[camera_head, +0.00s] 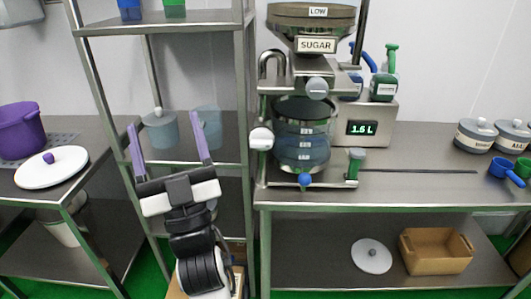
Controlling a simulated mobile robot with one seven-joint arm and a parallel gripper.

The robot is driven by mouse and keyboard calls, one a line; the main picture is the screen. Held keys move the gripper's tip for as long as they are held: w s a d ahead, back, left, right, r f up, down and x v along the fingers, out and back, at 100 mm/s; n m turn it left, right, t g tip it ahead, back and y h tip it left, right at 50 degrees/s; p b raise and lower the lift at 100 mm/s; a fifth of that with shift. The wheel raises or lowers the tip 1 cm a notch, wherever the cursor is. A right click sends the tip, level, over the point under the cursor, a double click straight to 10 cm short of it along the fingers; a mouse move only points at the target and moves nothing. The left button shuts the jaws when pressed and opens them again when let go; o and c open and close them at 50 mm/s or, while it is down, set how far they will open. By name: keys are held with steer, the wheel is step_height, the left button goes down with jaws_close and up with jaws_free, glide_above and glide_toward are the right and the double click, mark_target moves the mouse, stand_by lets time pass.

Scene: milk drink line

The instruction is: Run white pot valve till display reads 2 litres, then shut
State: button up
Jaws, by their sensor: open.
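A clear pot (302,150) with several label strips stands under the sugar hopper on the right steel table. A white round knob (261,139) sticks out at the pot's left side; I cannot tell how far it is turned. The display (362,128) on the steel box behind reads what looks like 1.6 L in green digits. My gripper (165,122) is open and empty, its two purple fingers pointing up in front of the shelf rack. It is left of the white knob and apart from it.
The sugar hopper (315,45), labelled LOW, is above the pot, with a grey knob (317,88) below it. A blue knob (305,180) and a green-topped post (355,160) are at the table front. The rack's upright (244,120) stands between gripper and knob in the picture.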

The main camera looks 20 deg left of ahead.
steer(key=w+d+f+m+t+h+b, duration=0.1)
steer(key=w+d+f+m+t+h, duration=0.2)
steer(key=w+f+h, duration=0.7)
steer(key=m+g+h+b, duration=0.2)
steer(key=m+h+b, duration=0.15)
steer(key=b, duration=0.25)
glide_toward(261, 147)
steer(key=shift+n, duration=0.25)
steer(key=p+x, duration=0.4)
steer(key=x, duration=0.4)
steer(key=shift+s+r, duration=0.1)
steer(key=shift+x, duration=0.75)
steer(key=c, duration=0.9)
steer(key=shift+p, duration=0.35)
